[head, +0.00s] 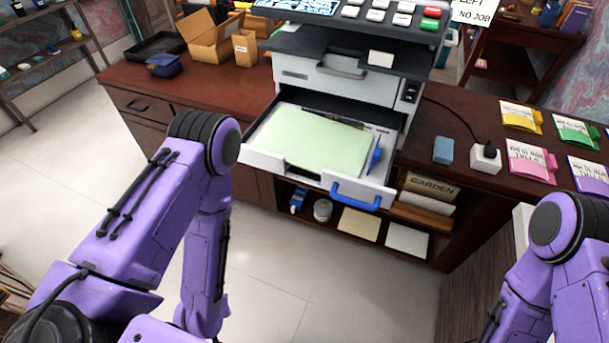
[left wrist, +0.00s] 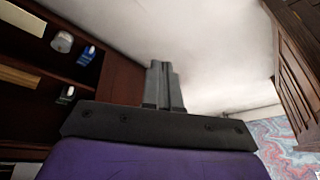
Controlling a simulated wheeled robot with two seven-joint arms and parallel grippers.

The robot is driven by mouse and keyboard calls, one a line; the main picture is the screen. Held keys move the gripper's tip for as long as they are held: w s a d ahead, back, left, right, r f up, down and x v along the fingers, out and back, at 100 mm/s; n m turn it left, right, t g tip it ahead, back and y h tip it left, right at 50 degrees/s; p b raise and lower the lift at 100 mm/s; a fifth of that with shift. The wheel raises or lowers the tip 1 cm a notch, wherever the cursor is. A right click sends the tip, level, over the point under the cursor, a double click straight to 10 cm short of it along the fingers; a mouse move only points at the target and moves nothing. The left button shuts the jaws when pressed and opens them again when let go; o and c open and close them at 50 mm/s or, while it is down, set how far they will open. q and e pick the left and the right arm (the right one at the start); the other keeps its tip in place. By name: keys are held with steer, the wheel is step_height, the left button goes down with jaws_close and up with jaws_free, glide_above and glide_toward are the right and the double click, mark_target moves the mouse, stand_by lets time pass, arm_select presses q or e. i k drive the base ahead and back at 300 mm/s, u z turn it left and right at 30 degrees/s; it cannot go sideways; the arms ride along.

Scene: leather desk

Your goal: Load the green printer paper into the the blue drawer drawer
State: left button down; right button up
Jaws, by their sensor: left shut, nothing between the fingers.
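The printer (head: 343,72) stands on the desk in the head view. Its lower drawer, with a blue handle (head: 355,196), is pulled open. The green printer paper (head: 312,143) lies inside this drawer as a flat stack, turned slightly at an angle. The drawer's front wall (head: 305,174) shows in front of it. My left gripper (left wrist: 164,85) shows in the left wrist view, shut with nothing between its fingers, over the floor beside the desk's lower shelf. The head view shows only arm links, with no gripper visible. My right gripper is out of view.
Cardboard boxes (head: 214,40) and a blue container (head: 165,65) are on the desk at left. A blue block (head: 443,150), a white power plug box (head: 485,157) and several colored folders (head: 531,158) lie at right. The shelf below holds papers (head: 359,224). Open floor (head: 290,270) lies in front.

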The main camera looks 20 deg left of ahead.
mark_target(383, 122)
steer(key=k, duration=1)
steer(key=u, duration=1.3)
steer(key=i, duration=1.05)
steer(key=z, duration=2)
